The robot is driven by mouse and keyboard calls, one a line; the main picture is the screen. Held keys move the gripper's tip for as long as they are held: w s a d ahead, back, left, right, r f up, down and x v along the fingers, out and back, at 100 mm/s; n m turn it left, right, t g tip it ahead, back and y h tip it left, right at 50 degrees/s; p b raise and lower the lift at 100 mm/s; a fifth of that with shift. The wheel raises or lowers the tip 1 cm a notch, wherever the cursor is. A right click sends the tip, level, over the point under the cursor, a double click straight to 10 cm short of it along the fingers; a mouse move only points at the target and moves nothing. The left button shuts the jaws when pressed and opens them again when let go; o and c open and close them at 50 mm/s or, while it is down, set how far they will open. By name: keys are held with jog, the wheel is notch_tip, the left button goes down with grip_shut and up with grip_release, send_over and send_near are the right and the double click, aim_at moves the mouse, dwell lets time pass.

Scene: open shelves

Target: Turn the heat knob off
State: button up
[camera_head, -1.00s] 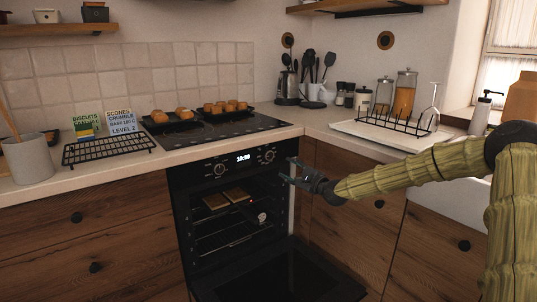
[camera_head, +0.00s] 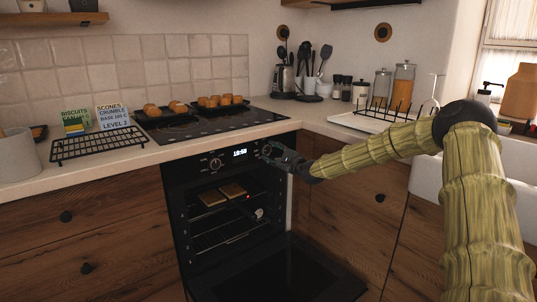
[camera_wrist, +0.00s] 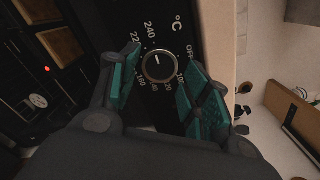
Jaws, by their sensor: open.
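The heat knob (camera_wrist: 159,66) is round and dark with a light rim. It sits on the black oven panel, with OFF, °C and temperature numbers printed around it. My gripper (camera_wrist: 161,68) is open, with one teal-padded finger on each side of the knob; I cannot tell whether the pads touch it. A pale mark shows on the knob's face, away from the OFF label. In the head view, my gripper (camera_head: 270,151) is at the right end of the oven panel and covers most of this knob. The oven (camera_head: 178,185) has its door down.
Another knob (camera_head: 215,164) is left of the lit clock display (camera_head: 240,153). The open oven door (camera_head: 290,278) juts out below my arm. Trays of buns (camera_head: 222,101) stand on the hob above. The counter edge overhangs the panel closely.

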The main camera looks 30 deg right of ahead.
aim_at(266, 149)
jog(key=shift+w+a, duration=0.15)
jog(key=shift+w, duration=1.15)
jog(key=c, duration=0.8)
jog(key=shift+o, duration=0.2)
